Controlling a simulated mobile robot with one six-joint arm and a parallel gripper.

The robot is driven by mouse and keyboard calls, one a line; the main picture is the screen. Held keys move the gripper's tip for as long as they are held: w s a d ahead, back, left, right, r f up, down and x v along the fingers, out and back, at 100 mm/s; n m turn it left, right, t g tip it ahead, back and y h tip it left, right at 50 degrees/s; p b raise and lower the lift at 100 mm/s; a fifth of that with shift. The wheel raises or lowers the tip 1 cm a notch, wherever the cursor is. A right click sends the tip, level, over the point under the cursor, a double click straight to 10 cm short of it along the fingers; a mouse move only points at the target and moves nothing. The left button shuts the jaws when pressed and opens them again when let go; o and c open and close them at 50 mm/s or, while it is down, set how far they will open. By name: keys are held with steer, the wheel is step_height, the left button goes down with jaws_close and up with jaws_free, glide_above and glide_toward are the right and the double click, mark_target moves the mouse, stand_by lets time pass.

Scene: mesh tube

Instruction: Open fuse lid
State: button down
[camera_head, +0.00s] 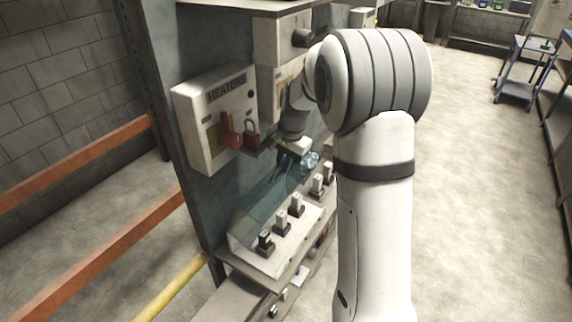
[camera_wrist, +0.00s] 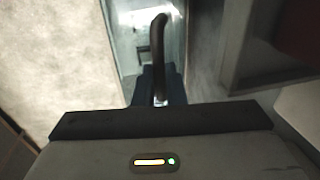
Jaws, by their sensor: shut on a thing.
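The fuse lid (camera_head: 262,203) is a clear, bluish cover over the fuse panel (camera_head: 268,258) in the head view. It slants up from the panel's left side toward my gripper (camera_head: 291,156). The head view shows my gripper at the lid's upper end, partly hidden by my own wrist. In the wrist view, my gripper's dark fingers (camera_wrist: 159,88) are closed around a dark curved bar (camera_wrist: 159,45), which looks like the lid's handle. Clear lid material (camera_wrist: 135,35) shows behind it. The exact finger contact is hard to see.
Several black-and-white fuses (camera_head: 281,221) stand on the panel. A cart (camera_head: 520,75) stands far right; the floor between is clear.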

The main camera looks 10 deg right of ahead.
steer(key=shift+s+a+f, duration=0.1)
steer(key=shift+f, duration=0.25)
steer(key=c, duration=1.9)
jaws_free()
steer(key=shift+c, duration=0.2)
steer(key=shift+o, duration=0.8)
steer(key=o, duration=0.3)
steer(key=shift+w+r, duration=0.1)
steer(key=shift+w, duration=0.1)
steer(key=shift+r, duration=0.1)
